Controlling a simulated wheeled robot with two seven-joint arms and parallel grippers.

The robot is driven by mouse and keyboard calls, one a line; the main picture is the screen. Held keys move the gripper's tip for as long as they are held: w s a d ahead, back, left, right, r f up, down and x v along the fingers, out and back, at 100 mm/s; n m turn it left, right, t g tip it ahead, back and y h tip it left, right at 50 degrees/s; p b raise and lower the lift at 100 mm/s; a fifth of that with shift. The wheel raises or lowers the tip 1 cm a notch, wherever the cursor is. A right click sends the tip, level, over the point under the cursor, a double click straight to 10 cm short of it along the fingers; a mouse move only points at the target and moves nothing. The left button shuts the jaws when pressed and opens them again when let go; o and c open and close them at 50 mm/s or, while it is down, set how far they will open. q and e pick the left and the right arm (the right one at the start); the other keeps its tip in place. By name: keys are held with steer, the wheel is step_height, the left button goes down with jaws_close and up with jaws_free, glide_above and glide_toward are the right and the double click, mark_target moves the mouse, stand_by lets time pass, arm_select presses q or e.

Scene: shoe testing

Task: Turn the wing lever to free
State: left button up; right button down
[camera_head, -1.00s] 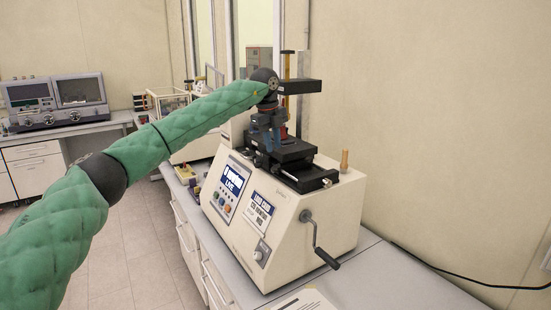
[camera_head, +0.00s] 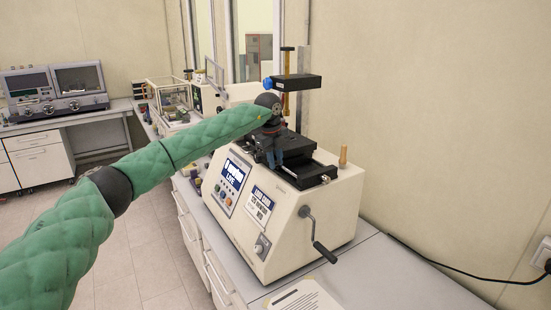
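The testing machine (camera_head: 290,222) is a cream box on the bench with a black stage (camera_head: 300,160) on top. A black block (camera_head: 297,82) sits above the stage on a brass-coloured post (camera_head: 286,58). A small blue part (camera_head: 267,84) shows at the block's left end; I cannot tell whether it is the wing lever. My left gripper (camera_head: 273,160) points down in front of the stage, below and apart from the blue part. Its fingertips are small and dark against the stage, so their opening is unclear. My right gripper is out of view.
A crank handle (camera_head: 319,238) sticks out from the machine's front right. A wooden peg (camera_head: 343,155) stands on its right top. A printed sheet (camera_head: 297,297) lies on the bench.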

arm_select(q)
steer(key=shift+c, duration=0.4)
jaws_close()
